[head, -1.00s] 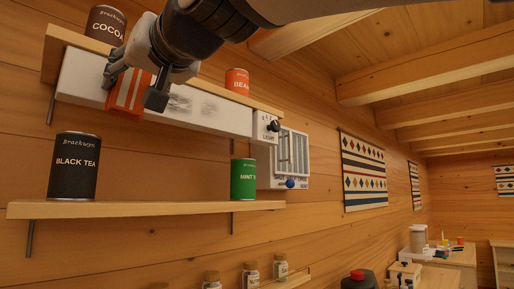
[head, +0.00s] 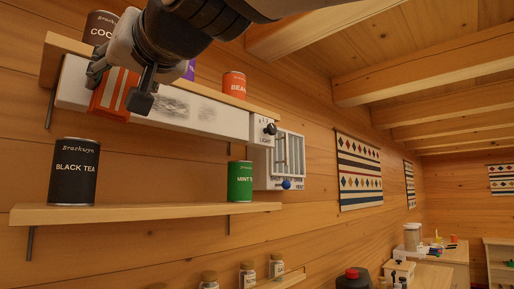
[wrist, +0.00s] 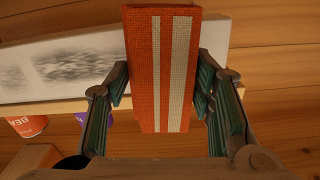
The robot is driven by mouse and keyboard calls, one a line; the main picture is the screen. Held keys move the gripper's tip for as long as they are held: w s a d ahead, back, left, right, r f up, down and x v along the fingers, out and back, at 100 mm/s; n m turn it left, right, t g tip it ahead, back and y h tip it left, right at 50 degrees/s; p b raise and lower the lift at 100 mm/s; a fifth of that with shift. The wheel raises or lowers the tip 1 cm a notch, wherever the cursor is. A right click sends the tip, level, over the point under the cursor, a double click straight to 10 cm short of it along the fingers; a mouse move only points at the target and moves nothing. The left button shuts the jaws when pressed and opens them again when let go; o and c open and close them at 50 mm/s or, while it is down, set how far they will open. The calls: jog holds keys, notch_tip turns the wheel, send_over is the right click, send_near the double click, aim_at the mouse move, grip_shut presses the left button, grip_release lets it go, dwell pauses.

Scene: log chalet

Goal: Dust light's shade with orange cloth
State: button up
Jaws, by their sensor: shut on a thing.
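The light's shade (head: 225,121) is a long white bar under the upper shelf in the head view. Two grey dust smudges mark its face; they also show on the shade in the wrist view (wrist: 70,62). The orange cloth (head: 116,92) has pale stripes and sits in front of the shade's left part. My gripper (head: 122,88) is shut on the cloth. In the wrist view the cloth (wrist: 142,75) stands between the two finger pads and hides part of the shade. I cannot tell whether the cloth touches the shade.
The upper shelf (head: 262,108) carries a cocoa tin (head: 100,26), a purple tin (head: 189,70) and a beans tin (head: 234,85). The lower shelf (head: 140,215) holds a black tea tin (head: 75,172) and a mint tin (head: 240,181). A light switch box (head: 262,131) and a vent (head: 290,155) are at the right.

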jog(key=shift+b+v, duration=0.9)
jog(key=shift+v, duration=1.25)
jog(key=shift+d, duration=0.1)
jog(key=b+v, duration=0.1)
jog(key=v, duration=0.2)
jog(key=shift+w, duration=0.1)
jog(key=shift+p+x, duration=1.25)
jog(key=shift+x, duration=2.15)
jog(key=shift+p+x, duration=0.6)
jog(key=shift+x, duration=0.4)
jog(key=shift+f, duration=0.1)
